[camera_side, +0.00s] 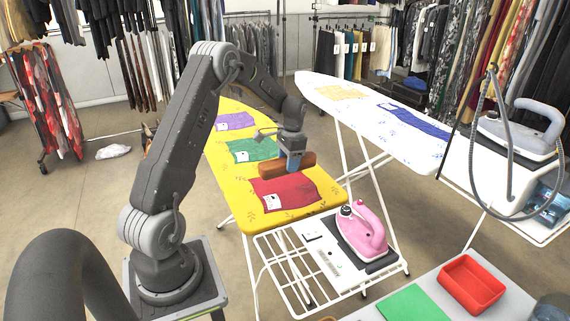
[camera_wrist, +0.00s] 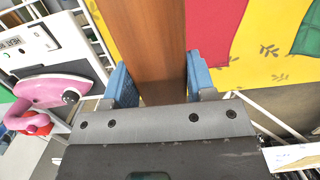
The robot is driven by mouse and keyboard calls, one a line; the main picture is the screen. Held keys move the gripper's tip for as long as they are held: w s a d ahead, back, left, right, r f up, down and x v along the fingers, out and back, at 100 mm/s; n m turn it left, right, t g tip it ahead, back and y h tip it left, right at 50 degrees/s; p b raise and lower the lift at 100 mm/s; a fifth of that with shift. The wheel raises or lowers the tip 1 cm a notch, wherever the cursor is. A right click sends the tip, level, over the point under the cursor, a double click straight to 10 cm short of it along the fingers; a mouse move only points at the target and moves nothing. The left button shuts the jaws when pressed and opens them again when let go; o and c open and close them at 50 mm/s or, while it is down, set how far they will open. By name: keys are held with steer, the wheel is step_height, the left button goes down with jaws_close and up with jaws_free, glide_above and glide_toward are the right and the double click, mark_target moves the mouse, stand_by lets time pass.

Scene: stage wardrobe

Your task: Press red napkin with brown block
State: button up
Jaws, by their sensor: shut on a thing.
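The red napkin (camera_side: 288,193) lies flat near the front end of the yellow ironing board (camera_side: 230,173). The brown block (camera_side: 302,161) is long and lies level at the napkin's back edge in the side view. My gripper (camera_side: 292,163) is above the board, with its blue fingers shut on the block. In the wrist view, the fingers (camera_wrist: 160,78) stand on either side of the brown block (camera_wrist: 150,40). The red napkin (camera_wrist: 205,30) shows just right of the block there. I cannot tell whether the block touches the napkin or hangs slightly above it.
A green napkin (camera_side: 252,150) and a purple napkin (camera_side: 234,122) lie farther back on the board. A pink iron (camera_side: 362,230) stands on the rack at the board's front end. A white ironing board (camera_side: 365,110) stands to the right. A red tray (camera_side: 470,284) is at front right.

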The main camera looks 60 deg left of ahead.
glide_above(287, 194)
steer(key=shift+w+f, duration=0.15)
steer(key=shift+f, duration=1.35)
steer(key=shift+w+f, duration=0.1)
steer(key=shift+f, duration=1.4)
steer(key=shift+f, duration=1.55)
steer(key=shift+s+d+f, duration=0.1)
steer(key=shift+s+f, duration=0.05)
steer(key=shift+f, duration=0.2)
steer(key=shift+c, duration=0.6)
steer(key=shift+r, duration=0.15)
steer(key=shift+r, duration=2.05)
